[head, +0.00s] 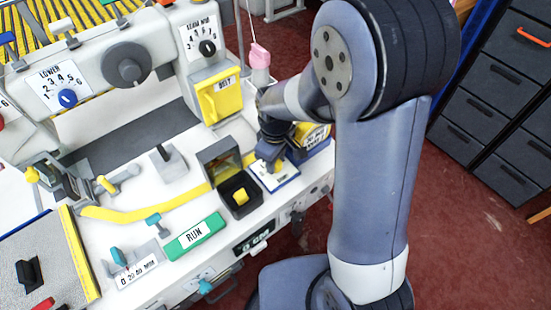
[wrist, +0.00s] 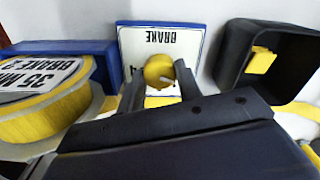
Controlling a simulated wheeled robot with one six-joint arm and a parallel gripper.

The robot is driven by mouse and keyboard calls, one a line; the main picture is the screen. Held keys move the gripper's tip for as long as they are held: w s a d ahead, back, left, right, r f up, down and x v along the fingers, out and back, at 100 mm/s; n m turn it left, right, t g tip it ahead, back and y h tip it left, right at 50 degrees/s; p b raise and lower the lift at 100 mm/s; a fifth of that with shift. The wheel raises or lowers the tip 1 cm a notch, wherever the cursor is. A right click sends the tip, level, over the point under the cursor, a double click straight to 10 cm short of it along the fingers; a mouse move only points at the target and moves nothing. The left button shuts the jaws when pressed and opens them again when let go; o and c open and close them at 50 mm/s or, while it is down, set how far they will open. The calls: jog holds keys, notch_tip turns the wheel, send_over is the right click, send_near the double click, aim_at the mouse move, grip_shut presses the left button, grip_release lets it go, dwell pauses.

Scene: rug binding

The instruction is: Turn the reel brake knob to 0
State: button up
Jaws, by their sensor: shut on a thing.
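The reel brake knob (wrist: 158,70) is yellow and round, with a pale pointer mark on its face. It stands in front of a white plate with a blue edge (wrist: 129,44), printed BRAKE, upside down in the wrist view. My gripper (wrist: 160,84) has one dark finger on each side of the knob and is shut on it. In the head view the brake plate (head: 283,181) lies under my gripper (head: 270,164), which hides the knob.
A yellow tape reel (wrist: 40,118) labelled 35 MM, BRAKE 2 sits beside the plate by a blue block (wrist: 75,48). An open black box (wrist: 232,65) with a yellow piece inside stands on the other side. A green RUN bar (head: 194,235) lies nearer the front.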

jog(key=o, duration=1)
notch_tip(320, 180, up, 11)
jog(key=shift+f, duration=0.1)
notch_tip(320, 180, down, 11)
jog(key=shift+f, duration=0.1)
dwell(0.6)
